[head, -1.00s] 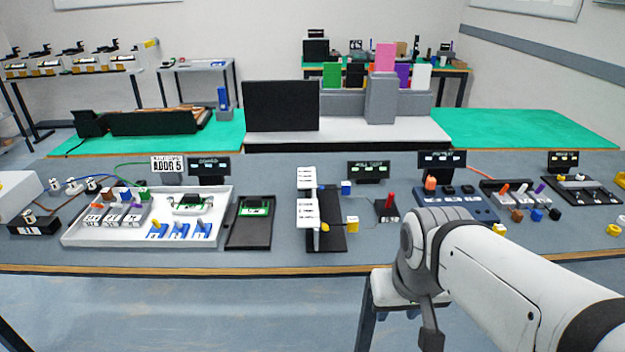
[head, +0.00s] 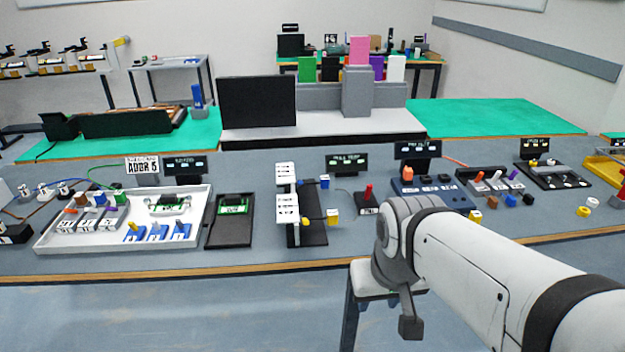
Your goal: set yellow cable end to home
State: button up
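A yellow cable end (head: 333,216), a small block, is at the right edge of a black fixture with white blocks (head: 287,209), on the front workbench. A thin cable runs near it toward a small black box with a red knob (head: 368,202). A blue block (head: 324,181) sits farther back on the same fixture. A yellow rounded piece (head: 305,220) is at the fixture's front left. No spot marked as home can be made out. My arm reaches in from the lower right, in front of the bench; its gripper fingers cannot be seen.
A white tray (head: 60,243) with blue-based parts and a black board holder (head: 229,222) stand to the left. A blue panel (head: 432,190) and several small coloured blocks are to the right. My arm covers part of the bench's front edge.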

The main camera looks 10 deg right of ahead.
aim_at(332, 215)
jog(key=i, duration=1.05)
